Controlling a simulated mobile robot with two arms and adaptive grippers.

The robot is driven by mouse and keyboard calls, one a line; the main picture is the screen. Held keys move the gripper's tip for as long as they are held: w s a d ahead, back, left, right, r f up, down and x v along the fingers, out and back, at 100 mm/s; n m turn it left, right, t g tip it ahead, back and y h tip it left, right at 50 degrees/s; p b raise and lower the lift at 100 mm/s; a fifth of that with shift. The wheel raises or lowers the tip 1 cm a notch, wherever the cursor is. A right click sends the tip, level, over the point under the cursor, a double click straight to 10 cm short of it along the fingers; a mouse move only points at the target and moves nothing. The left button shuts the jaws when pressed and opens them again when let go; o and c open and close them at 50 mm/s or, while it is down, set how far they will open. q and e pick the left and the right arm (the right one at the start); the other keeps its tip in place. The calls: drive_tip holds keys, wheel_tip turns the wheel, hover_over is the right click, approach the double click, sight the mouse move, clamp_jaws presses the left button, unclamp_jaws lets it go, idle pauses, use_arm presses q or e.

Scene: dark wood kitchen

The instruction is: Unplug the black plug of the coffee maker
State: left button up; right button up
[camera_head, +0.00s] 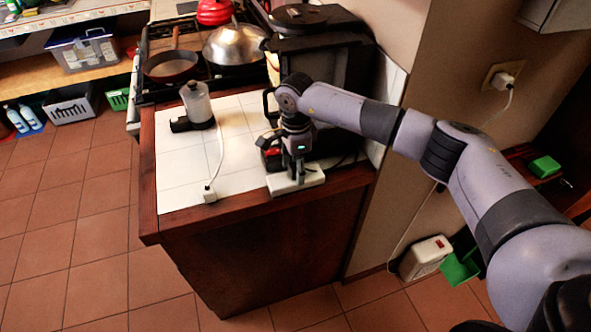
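The black coffee maker (325,60) stands at the back right of the tiled counter. A white power strip (296,184) lies at the counter's front edge. My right gripper (297,172) points down at the strip, right over its middle. Its fingers are small and dark, and I cannot tell whether they are open or shut on something. The black plug is not clearly visible; the gripper covers that spot. A dark cord lies on the counter to the right of the gripper. My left gripper is out of view.
A white plug (209,194) on a white cord lies loose near the counter's front left, its cord leading to a small appliance (197,102). A black and red object (271,152) is just left of my gripper. A pan (172,66) and a domed lid (235,45) are behind.

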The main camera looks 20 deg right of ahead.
clamp_jaws()
idle(0.4)
drive_tip(key=shift+r, duration=0.15)
drive_tip(key=shift+r+p, duration=1.3)
drive_tip(key=shift+r, duration=1.6)
